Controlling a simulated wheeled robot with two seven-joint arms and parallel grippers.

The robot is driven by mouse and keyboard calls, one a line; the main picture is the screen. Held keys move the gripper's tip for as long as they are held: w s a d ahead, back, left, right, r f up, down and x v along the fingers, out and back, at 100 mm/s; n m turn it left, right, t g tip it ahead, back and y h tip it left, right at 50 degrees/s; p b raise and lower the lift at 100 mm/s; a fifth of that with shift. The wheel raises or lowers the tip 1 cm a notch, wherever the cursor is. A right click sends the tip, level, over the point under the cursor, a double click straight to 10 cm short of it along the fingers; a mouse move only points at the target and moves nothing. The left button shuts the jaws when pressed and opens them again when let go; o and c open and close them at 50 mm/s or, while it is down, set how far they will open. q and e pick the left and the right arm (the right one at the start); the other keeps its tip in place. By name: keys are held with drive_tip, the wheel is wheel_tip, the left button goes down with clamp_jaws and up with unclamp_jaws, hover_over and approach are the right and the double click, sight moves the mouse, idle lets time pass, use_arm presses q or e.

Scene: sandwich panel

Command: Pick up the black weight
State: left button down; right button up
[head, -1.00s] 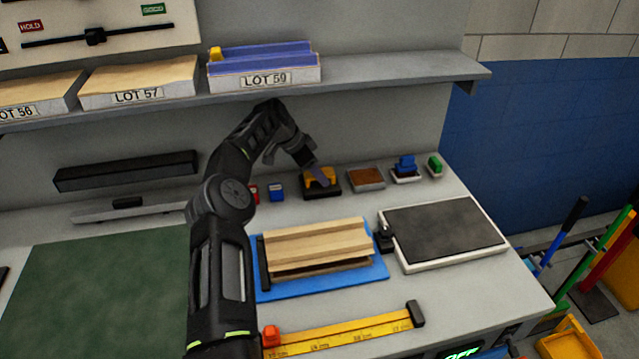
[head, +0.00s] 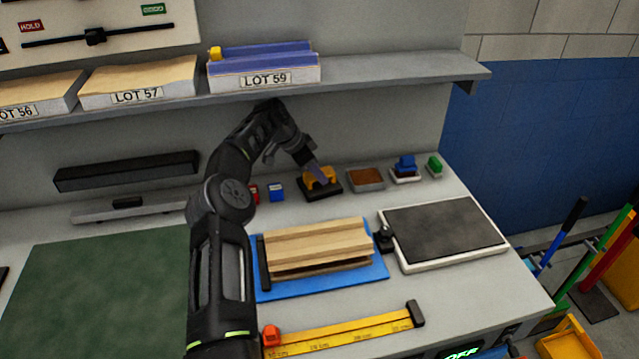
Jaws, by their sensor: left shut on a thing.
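My left gripper (head: 318,175) reaches over the back of the bench. It is shut on the yellow top of a black block (head: 334,190), the likely black weight. The block looks flat and still seems to rest on the bench top; I cannot see a gap under it. The fingers hide part of its top. A smaller black knobbed piece (head: 384,240) stands between the wood-coloured panel (head: 318,240) and the dark pad. My right gripper is not in view.
Right of the block are a brown-topped tray (head: 366,178), a blue-handled stamp (head: 405,168) and a green piece (head: 434,165). Small red and blue pieces (head: 277,192) lie left. A shelf (head: 400,75) overhangs behind. A dark pad (head: 445,230) and yellow ruler (head: 340,333) lie nearer.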

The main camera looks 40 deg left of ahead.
use_arm(q)
drive_tip(key=shift+w+r, duration=0.1)
drive_tip(key=shift+r, duration=0.15)
drive_tip(key=shift+a+f, duration=0.1)
